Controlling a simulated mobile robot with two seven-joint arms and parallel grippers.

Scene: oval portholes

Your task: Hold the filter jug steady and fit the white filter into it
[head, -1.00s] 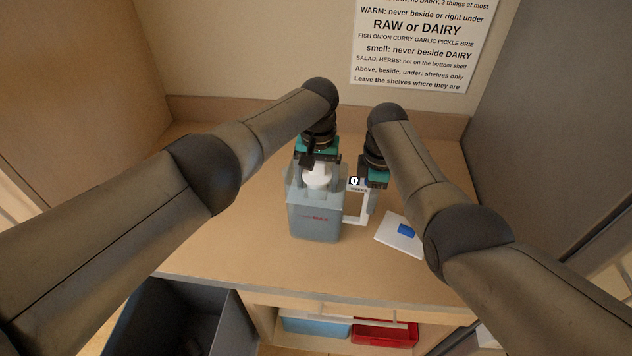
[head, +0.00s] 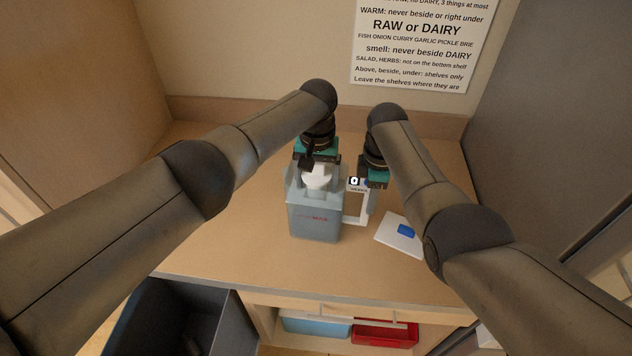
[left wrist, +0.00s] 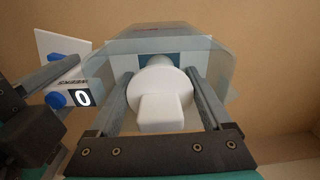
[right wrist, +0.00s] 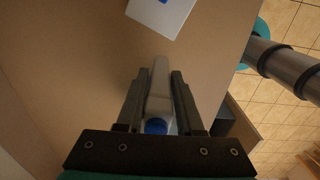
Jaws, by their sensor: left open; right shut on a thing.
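The filter jug (head: 314,218), a grey-blue see-through box with a white handle (head: 356,207), stands upright on the counter. The white filter (head: 317,177) is in the mouth of the jug; the left wrist view shows its round top and raised tab (left wrist: 160,112). How deep it sits is hidden. My left gripper (left wrist: 160,78) is open, its fingers reaching down on either side of the filter, apart from the tab. My right gripper (right wrist: 160,75) is shut on the jug's handle (right wrist: 159,92), whose blue button (right wrist: 156,126) shows between the fingers.
A small display reading 0 (head: 354,181) is at the handle's top. A white card (head: 388,238) with a blue piece (head: 406,230) lies right of the jug. A dark bin (head: 180,310) stands below the counter's front edge. The counter (head: 235,245) is clear left of the jug.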

